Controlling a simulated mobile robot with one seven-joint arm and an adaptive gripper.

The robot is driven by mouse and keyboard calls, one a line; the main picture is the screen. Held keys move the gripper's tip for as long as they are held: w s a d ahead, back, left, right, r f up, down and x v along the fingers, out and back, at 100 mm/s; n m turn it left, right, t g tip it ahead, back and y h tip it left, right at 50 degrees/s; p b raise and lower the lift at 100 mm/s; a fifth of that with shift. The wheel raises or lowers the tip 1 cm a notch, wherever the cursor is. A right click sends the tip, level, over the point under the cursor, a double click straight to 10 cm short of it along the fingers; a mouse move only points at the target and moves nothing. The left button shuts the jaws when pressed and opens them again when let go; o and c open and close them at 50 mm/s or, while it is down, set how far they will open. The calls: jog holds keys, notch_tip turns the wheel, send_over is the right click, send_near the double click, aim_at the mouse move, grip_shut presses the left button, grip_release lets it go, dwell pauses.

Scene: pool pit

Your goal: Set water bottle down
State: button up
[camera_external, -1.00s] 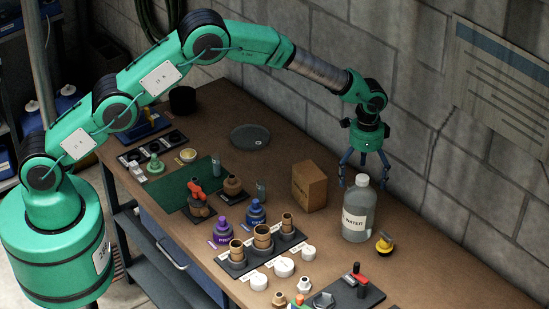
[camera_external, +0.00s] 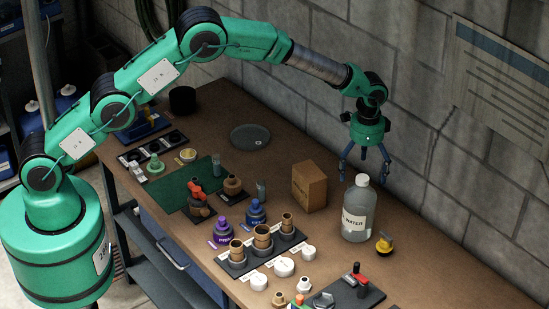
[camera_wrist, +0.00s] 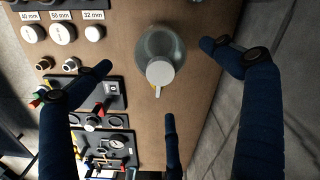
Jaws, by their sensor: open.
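The water bottle (camera_external: 358,214) is clear with a white cap and a label reading WATER. It stands upright on the brown workbench (camera_external: 420,266), near the block wall. My gripper (camera_external: 364,178) is open and empty, just above and behind the bottle in the external view. In the wrist view the bottle (camera_wrist: 161,52) shows from above, its white cap toward the camera. The dark blue fingers (camera_wrist: 168,95) are spread wide there, with the bottle beyond them and none visibly touching it.
A cardboard box (camera_external: 309,186) stands left of the bottle. A yellow-and-black fitting (camera_external: 384,243) sits close on its right. A black holder with brown fittings (camera_external: 262,240) and white caps (camera_external: 284,267) lie nearer the front edge. The concrete block wall (camera_external: 450,190) bounds the back.

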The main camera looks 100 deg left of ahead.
jog(key=shift+d+r, duration=0.2)
jog(key=shift+r, duration=0.3)
jog(key=s+d+r+t, duration=0.1)
jog(key=s+d+r, duration=0.35)
jog(key=r, duration=0.45)
jog(key=s+d+r, duration=0.4)
jog(key=d+r, duration=0.2)
jog(key=r, duration=0.3)
jog(key=s+d+r+t, duration=0.1)
jog(key=s+d+r, duration=0.35)
jog(key=r, duration=0.45)
jog(key=s+d+r+t, duration=0.1)
jog(key=s+d+r, duration=0.4)
jog(key=s, duration=0.3)
jog(key=s+d+r, duration=0.4)
jog(key=s, duration=0.3)
jog(key=s+d+t, duration=0.1)
jog(key=s+d, duration=0.2)
jog(key=s, duration=0.6)
jog(key=s+d+f, duration=0.1)
jog(key=s+d, duration=0.2)
jog(key=s, duration=0.6)
jog(key=s+d+t, duration=0.1)
jog(key=s+d, duration=0.1)
jog(key=s, duration=0.8)
jog(key=shift+d+f+t, duration=0.3)
jog(key=shift+d+f, duration=0.05)
jog(key=shift+d, duration=0.05)
